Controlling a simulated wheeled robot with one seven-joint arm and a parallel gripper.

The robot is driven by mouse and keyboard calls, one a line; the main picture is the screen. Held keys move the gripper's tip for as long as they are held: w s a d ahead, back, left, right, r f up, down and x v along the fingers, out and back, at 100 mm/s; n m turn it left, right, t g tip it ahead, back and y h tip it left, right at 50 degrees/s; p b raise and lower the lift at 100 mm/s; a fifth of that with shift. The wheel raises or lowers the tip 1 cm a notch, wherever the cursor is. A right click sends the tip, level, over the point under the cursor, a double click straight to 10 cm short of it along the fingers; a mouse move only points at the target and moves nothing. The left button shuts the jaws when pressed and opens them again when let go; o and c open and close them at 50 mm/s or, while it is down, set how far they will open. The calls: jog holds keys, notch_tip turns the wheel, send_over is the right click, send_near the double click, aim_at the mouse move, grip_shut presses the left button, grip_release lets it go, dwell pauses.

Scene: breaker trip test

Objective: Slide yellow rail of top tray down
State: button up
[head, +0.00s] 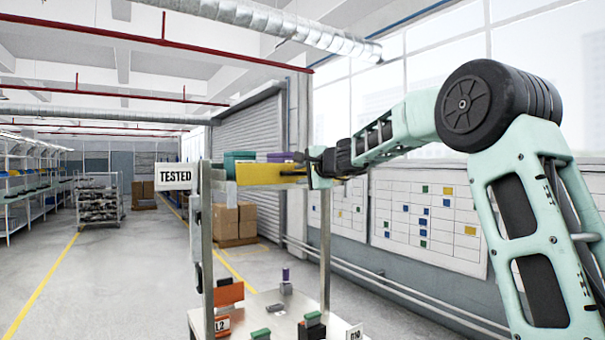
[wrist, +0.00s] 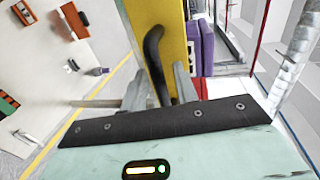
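The yellow rail (head: 272,173) runs along the front of the top tray, high on a metal rack; it also shows close up in the wrist view (wrist: 172,45). A curved black handle (wrist: 153,50) stands out from the rail. My gripper (head: 316,166) is at the right end of the rail. In the wrist view its two grey fingers (wrist: 160,88) are either side of the handle, seemingly with small gaps. The gripper looks open; the handle's lower end is hidden behind the gripper body. A green box (head: 238,162) and a purple box (head: 280,157) sit behind the rail.
A "TESTED" sign (head: 174,176) hangs at the rack's left post (head: 207,250). The lower table (head: 262,302) holds several small coloured parts. Cardboard boxes (head: 236,222) stand behind. Open floor lies to the left.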

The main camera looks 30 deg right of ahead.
grip_shut()
notch_tip(320, 180, down, 6)
jog(key=b, duration=0.7)
jog(key=shift+r, duration=0.15)
grip_release()
jog(key=b+v, duration=0.5)
jog(key=v, duration=1.2)
jog(key=shift+s, duration=0.25)
jog(key=shift+r, duration=0.1)
